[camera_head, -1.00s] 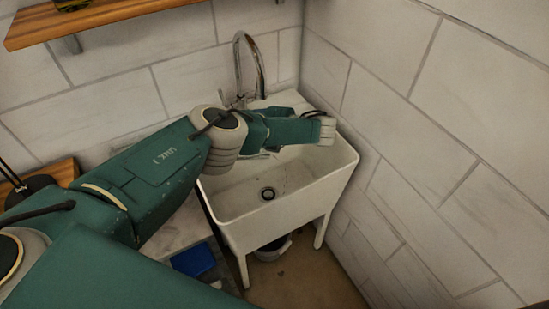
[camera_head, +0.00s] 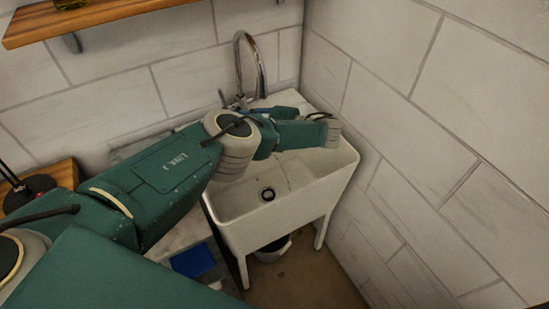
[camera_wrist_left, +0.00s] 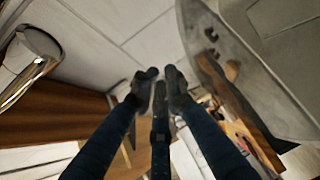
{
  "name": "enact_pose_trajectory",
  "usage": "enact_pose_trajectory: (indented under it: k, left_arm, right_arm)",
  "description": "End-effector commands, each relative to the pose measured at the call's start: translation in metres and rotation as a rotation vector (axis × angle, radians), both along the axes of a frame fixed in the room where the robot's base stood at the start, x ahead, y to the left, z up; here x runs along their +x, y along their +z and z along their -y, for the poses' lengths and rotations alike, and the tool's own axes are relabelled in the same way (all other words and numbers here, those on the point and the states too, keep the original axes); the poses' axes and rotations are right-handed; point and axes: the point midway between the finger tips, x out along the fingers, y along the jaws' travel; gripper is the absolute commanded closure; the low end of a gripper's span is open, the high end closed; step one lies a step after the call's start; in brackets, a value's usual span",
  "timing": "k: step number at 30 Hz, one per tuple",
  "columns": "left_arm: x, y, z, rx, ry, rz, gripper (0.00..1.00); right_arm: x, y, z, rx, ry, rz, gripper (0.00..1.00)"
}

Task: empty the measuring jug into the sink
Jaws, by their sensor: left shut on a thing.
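The white sink (camera_head: 240,202), with its round drain, stands in the corner in the head view. My left arm reaches over it from the left, with its wrist end above the right side of the basin. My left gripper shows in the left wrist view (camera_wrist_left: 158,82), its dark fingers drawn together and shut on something. In the head view the fingers are hidden behind the arm. I cannot make out the measuring jug in either view, nor any liquid. My right gripper is in neither view.
Tiled walls close in behind and to the right. A wooden shelf (camera_head: 110,14) is upper left. A blue item (camera_head: 192,260) lies left of the sink.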

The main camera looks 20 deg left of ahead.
Motion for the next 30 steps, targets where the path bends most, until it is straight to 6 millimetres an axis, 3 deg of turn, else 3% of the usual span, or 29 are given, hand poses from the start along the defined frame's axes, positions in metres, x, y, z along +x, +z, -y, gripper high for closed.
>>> enact_pose_trajectory:
  k: [30]
  left_arm:
    - [0.008, 0.01, 0.017, 0.107, 0.001, -0.042, 1.0]
  right_arm:
    - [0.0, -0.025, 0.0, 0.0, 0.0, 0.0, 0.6]
